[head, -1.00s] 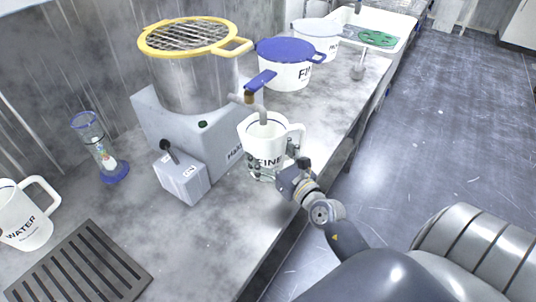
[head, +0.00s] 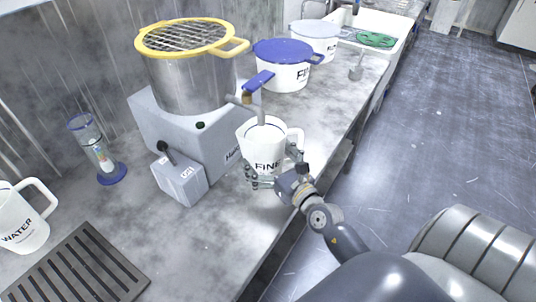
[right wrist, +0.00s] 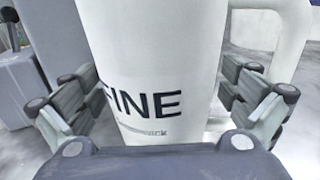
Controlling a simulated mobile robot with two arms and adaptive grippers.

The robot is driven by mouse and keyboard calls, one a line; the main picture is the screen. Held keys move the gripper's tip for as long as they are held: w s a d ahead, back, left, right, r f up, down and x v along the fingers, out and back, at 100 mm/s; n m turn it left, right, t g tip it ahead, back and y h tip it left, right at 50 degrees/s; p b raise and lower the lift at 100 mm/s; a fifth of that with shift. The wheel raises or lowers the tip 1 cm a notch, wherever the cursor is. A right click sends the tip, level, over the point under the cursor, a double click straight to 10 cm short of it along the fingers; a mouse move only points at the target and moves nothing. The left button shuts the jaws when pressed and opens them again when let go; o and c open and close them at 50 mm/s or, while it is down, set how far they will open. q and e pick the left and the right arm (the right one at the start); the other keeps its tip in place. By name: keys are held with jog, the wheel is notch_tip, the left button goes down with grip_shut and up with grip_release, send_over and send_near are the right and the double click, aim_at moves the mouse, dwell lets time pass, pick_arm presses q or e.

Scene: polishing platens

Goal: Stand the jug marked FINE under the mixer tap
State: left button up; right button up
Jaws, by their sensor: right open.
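The white jug marked FINE (head: 262,150) stands upright on the worktop, with its handle to the right. The mixer tap (head: 262,112), with a blue lever, has its spout end over the jug's mouth. My right gripper (head: 272,168) is open around the lower part of the jug, one finger on each side. In the right wrist view the jug (right wrist: 155,65) fills the middle between the spread fingers, with gaps visible at both sides. The jug's base is hidden by the gripper. My left gripper is not in view.
The grey mixer (head: 185,130) with a steel pot and yellow rim stands left of the jug. A WATER jug (head: 22,225), a slotted drain grate (head: 75,270) and a glass cylinder (head: 97,150) are further left. The worktop's front edge is close right.

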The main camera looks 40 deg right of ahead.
jog(key=shift+r, duration=0.2)
jog(key=shift+s+f, duration=0.15)
jog(key=shift+s, duration=0.15)
jog(key=s+b, duration=0.3)
jog(key=s, duration=0.6)
jog(key=shift+s+f, duration=0.1)
jog(key=shift+s, duration=0.25)
jog(key=shift+s+r+b, duration=0.2)
jog(key=shift+s+b, duration=0.35)
jog(key=shift+s, duration=0.3)
